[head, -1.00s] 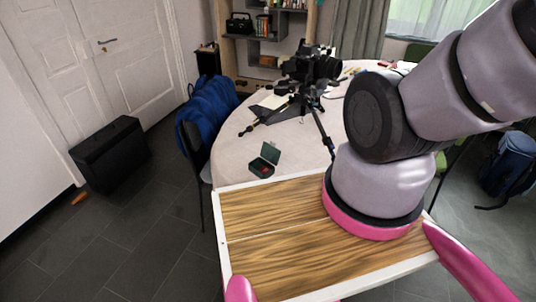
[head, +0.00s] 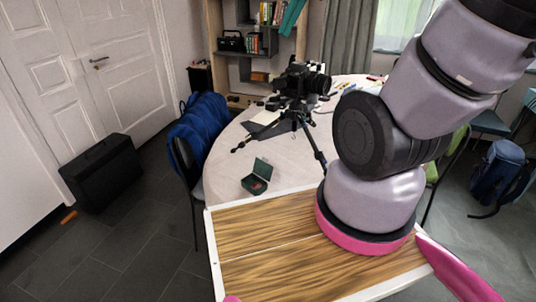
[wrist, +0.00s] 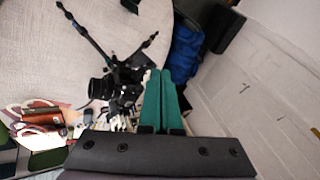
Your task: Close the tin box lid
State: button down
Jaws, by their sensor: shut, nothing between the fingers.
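The small dark green tin box (head: 256,182) stands on the round table near its front edge in the head view. Its lid (head: 263,168) is open and stands up at the back, and something red shows inside. My gripper (wrist: 160,76) shows in the wrist view as two teal fingers together, with nothing between them. Its teal fingers (head: 289,28) also show at the top of the head view, high up and well apart from the box. The tin box is not seen in the wrist view.
A black camera on a tripod (head: 303,80) stands on the round table (head: 225,165) behind the box. A chair with a blue jacket (head: 200,130) is at the table's left. A black case (head: 103,172) is on the floor. The tabletop around the box looks clear.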

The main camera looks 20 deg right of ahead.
jog(key=w+f+m+g, duration=0.2)
jog(key=w+f, duration=0.5)
jog(key=f, duration=0.1)
jog(key=m+g+h, duration=0.1)
jog(key=m+g, duration=0.1)
jog(key=m, duration=0.1)
send_over(263, 169)
jog(key=w+d, duration=0.1)
jog(key=d, duration=0.1)
notch_tip(263, 169, down, 14)
notch_tip(263, 169, down, 21)
jog(key=m+g+h, duration=0.1)
jog(key=shift+w+d+g, duration=0.3)
jog(key=shift+w+d, duration=0.05)
jog(key=shift+w, duration=0.1)
jog(key=shift+h, duration=0.3)
jog(key=shift+s+a+r, duration=0.15)
jog(key=shift+a, duration=0.05)
